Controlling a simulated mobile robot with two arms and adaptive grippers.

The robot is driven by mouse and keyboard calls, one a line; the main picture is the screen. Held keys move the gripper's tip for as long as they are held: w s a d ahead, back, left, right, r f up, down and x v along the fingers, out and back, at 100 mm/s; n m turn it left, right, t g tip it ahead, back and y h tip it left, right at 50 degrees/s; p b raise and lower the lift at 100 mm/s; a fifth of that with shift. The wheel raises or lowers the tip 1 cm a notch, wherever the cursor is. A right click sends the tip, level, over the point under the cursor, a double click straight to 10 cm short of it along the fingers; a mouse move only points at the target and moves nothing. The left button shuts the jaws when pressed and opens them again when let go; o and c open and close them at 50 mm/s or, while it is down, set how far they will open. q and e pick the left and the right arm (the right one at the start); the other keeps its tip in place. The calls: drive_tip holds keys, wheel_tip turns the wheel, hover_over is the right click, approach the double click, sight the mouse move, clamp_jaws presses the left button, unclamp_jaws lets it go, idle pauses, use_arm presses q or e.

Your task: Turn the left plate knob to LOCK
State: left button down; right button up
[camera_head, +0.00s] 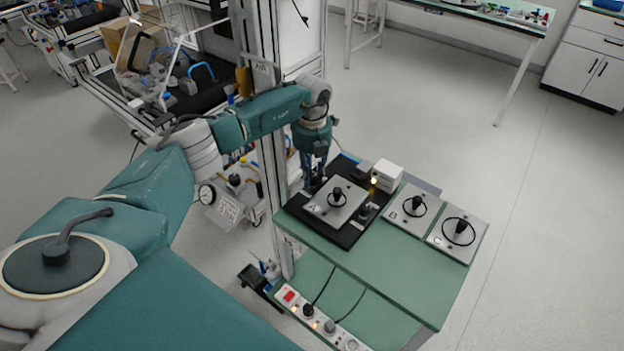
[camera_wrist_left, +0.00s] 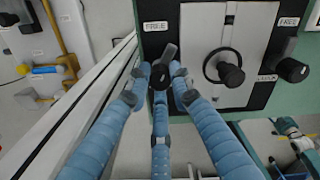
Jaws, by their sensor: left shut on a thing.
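My left gripper (camera_head: 313,184) reaches down from above to the left edge of the black fixture base (camera_head: 352,238). In the left wrist view its blue fingers (camera_wrist_left: 160,90) are shut around the black left plate knob (camera_wrist_left: 168,55). The knob's lever points up the picture, near a FREE label (camera_wrist_left: 155,26); the fingers hide its lower part and any LOCK label beside it. Plate A (camera_head: 318,209), grey with a round black handle, lies on the base. The right plate knob (camera_wrist_left: 291,70) stands on the base's other side, under another FREE label (camera_wrist_left: 289,21). My right gripper is not seen.
Plates B (camera_head: 398,220) and C (camera_head: 442,240) lie to the right on the green table (camera_head: 385,265). A white box (camera_head: 387,175) with a lit lamp stands behind the fixture. A metal post (camera_head: 271,190) rises close to the left of my gripper. A power strip lies on the lower shelf.

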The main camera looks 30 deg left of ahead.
sight(312, 176)
use_arm(q)
drive_tip(key=m+b, duration=0.3)
drive_tip(key=m, duration=0.3)
drive_tip(key=shift+w, duration=0.1)
drive_tip(key=m+b, duration=0.2)
drive_tip(key=m, duration=0.2)
drive_tip(key=shift+r+m+b, duration=0.1)
drive_tip(key=shift+m+b, duration=0.25)
drive_tip(key=shift+m, duration=0.75)
drive_tip(key=c, duration=1.5)
unclamp_jaws()
drive_tip(key=shift+c, duration=0.2)
wheel_tip(312, 176, up, 12)
